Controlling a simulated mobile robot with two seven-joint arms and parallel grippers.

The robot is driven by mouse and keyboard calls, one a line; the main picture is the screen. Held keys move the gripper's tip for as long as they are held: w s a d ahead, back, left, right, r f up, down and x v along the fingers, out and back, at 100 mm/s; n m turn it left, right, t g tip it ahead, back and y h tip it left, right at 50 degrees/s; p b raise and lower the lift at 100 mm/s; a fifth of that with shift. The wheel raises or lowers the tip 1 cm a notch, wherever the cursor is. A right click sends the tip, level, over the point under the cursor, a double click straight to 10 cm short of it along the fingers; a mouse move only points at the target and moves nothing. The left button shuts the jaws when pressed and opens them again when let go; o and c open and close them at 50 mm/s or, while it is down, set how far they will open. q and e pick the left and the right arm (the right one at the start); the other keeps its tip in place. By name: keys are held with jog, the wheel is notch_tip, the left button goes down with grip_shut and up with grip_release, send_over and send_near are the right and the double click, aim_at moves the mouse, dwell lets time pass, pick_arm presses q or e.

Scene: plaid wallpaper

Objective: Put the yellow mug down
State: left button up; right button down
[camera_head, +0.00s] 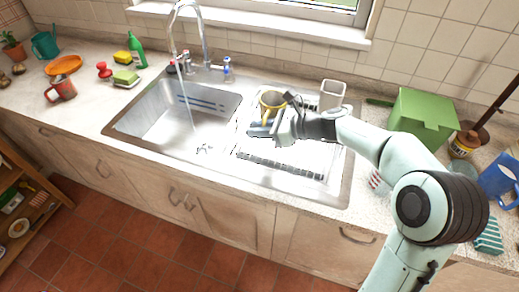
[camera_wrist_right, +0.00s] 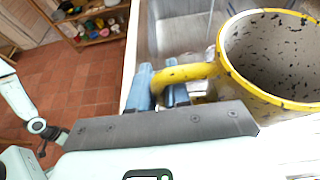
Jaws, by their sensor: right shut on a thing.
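The yellow mug (camera_head: 271,101) is at my right gripper (camera_head: 264,128), over the drainboard side of the sink in the head view. The right wrist view shows the mug (camera_wrist_right: 275,60) large at the right, with a yellow rim and handle and a dark-speckled inside. The blue fingertips of the right gripper (camera_wrist_right: 168,88) are shut on its handle. The mug looks about upright. I cannot tell whether its base touches the drainboard (camera_head: 300,160).
Water runs from the tap (camera_head: 188,20) into the sink basin (camera_head: 165,125). A pale cup (camera_head: 332,94) stands at the drainboard's back right. A green box (camera_head: 424,112) and a blue jug (camera_head: 500,180) stand on the right counter. The drainboard's front is clear.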

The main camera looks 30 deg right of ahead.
notch_tip(320, 180, down, 8)
jog(key=shift+r+b, duration=0.1)
jog(key=shift+b, duration=0.55)
jog(key=shift+f, duration=0.2)
jog(key=c, duration=1.1)
grip_release()
jog(key=shift+r, duration=0.1)
jog(key=shift+s+d+r, duration=0.1)
jog(key=shift+d+r, duration=0.1)
jog(key=v, duration=1.1)
jog(key=shift+s+r, duration=0.15)
jog(key=shift+s, duration=0.1)
